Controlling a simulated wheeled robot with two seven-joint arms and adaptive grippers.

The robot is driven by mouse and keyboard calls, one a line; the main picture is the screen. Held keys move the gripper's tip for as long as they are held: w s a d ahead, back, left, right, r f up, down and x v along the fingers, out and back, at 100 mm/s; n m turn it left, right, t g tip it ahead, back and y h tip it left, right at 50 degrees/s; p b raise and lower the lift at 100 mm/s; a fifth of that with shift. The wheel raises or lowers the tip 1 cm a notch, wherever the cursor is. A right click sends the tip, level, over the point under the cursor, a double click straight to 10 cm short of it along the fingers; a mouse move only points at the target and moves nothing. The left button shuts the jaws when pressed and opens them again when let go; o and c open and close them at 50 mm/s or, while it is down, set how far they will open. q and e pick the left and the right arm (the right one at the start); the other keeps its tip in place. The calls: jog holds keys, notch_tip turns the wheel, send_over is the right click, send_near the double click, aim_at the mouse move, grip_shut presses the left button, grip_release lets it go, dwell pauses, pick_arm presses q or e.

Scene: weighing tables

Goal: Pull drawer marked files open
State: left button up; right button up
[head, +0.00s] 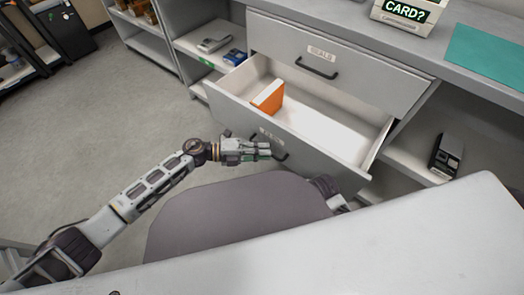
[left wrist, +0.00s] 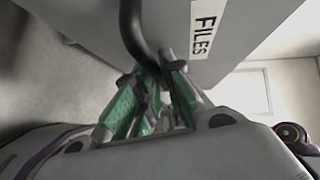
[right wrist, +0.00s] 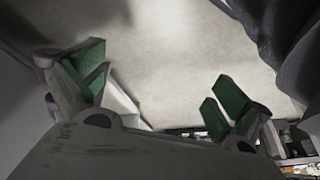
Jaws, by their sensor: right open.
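The files drawer (head: 345,163) is a grey drawer with a pale interior, and it stands well out of the cabinet in the head view. Its label reads FILES in the left wrist view (left wrist: 203,28); my left gripper partly covers the front in the head view. Its dark handle (left wrist: 133,30) curves down to my left fingertips. My left gripper (head: 268,151) is at the handle, its green-padded fingers (left wrist: 152,80) drawn close together around the bar. My right gripper (right wrist: 155,85) is open and empty, with its fingers wide apart.
An orange-and-white box (head: 268,97) lies inside the drawer. A closed drawer marked SEALS (head: 335,68) is above it. Shelves at the right hold a dark device (head: 446,155). A white table (head: 400,245) is in front. Floor at the left is clear.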

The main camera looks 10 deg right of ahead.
pick_arm(q)
jog(key=o, duration=0.4)
jog(key=shift+a, duration=0.15)
jog(key=w+a+r, duration=0.1)
jog(key=a, duration=1)
jog(key=shift+w+a+r, duration=0.25)
jog(key=shift+w+r, duration=0.05)
dwell(0.5)
